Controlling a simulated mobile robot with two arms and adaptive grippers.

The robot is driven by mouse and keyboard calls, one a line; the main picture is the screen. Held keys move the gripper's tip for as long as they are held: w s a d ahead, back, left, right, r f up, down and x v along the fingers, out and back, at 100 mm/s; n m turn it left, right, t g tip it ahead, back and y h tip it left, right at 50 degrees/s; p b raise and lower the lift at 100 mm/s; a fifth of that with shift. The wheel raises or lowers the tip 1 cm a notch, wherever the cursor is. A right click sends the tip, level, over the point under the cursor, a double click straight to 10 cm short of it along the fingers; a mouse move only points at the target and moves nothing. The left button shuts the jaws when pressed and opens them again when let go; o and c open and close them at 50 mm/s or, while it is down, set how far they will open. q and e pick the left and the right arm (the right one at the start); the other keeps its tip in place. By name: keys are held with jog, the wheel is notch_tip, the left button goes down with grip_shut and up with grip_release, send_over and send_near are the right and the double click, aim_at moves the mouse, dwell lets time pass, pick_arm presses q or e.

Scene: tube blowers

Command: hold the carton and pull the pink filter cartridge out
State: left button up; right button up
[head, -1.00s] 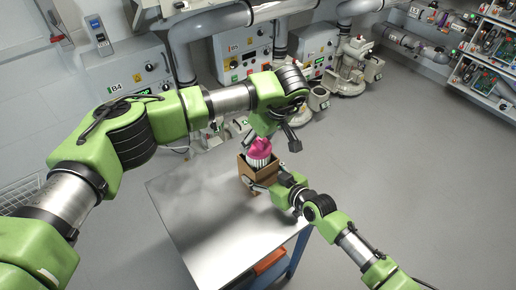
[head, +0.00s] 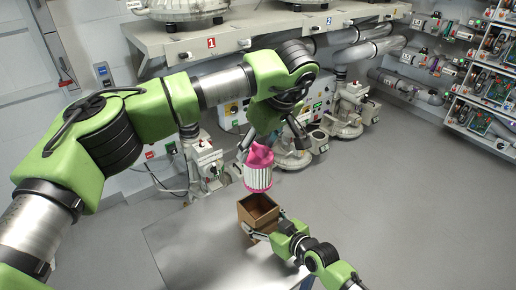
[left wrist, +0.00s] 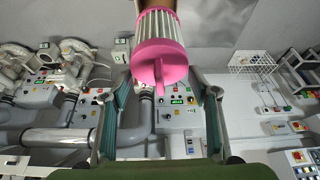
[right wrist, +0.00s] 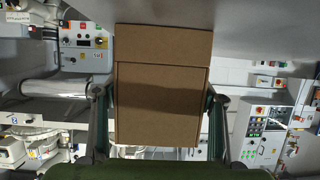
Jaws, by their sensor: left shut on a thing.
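The pink filter cartridge (head: 258,178), with a white pleated side and a pink cap, hangs upright above the carton. In the left wrist view the cartridge (left wrist: 160,60) shows its pink cap and fin between the fingers. My left gripper (head: 264,148) is shut on the cartridge from above. The open brown carton (head: 256,215) stands at the table's far corner, and its visible inside looks empty. My right gripper (head: 265,228) is shut on the carton, with fingers on both sides. The carton's plain side (right wrist: 160,105) fills the middle of the right wrist view.
The grey metal table (head: 190,240) has a clear top to the left of the carton. Behind it stand machines and pipes (head: 352,110) along the wall, under a bench (head: 230,35). A rack of electronics (head: 490,85) is at the right. The floor on the right is free.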

jog(key=o, duration=0.5)
